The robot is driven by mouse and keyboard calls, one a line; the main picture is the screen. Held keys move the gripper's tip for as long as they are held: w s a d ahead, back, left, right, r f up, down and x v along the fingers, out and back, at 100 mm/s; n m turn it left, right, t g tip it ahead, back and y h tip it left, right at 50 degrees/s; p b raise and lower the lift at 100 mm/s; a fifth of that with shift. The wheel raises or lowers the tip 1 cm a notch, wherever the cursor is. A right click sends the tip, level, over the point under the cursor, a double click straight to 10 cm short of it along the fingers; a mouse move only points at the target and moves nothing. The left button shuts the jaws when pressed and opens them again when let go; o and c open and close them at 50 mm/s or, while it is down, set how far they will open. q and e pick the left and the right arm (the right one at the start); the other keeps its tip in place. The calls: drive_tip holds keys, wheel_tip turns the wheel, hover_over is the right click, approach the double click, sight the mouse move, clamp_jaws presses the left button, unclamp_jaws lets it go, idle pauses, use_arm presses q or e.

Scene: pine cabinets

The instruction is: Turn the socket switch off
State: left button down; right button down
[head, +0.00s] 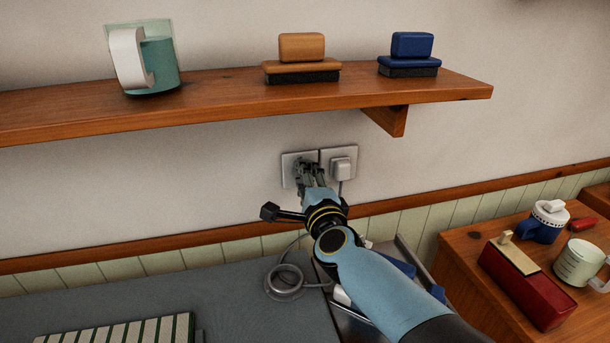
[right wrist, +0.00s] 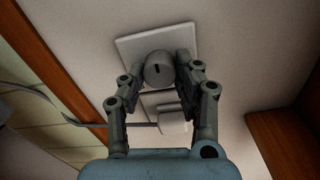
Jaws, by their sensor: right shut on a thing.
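Two pale square plates sit side by side on the wall under the shelf. The left plate (head: 289,172) carries the switch, a round grey knob (right wrist: 160,72) with a short dark mark, seen in the right wrist view. The right plate (head: 353,155) holds a white plug (head: 341,167) with a cord; the plug also shows in the wrist view (right wrist: 173,121). My right gripper (head: 305,168) is at the left plate, its two fingers shut on the knob's sides. In the head view the gripper hides the knob. My left gripper is not in view.
A wooden cabinet (head: 465,243) stands right, with a red box (head: 525,282) and mugs.

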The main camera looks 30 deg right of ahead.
drive_tip(key=shift+n, duration=0.3)
drive_tip(key=c, duration=0.9)
unclamp_jaws()
drive_tip(key=shift+c, duration=0.2)
drive_tip(key=v, duration=1.2)
drive_tip(key=shift+s+f, duration=0.1)
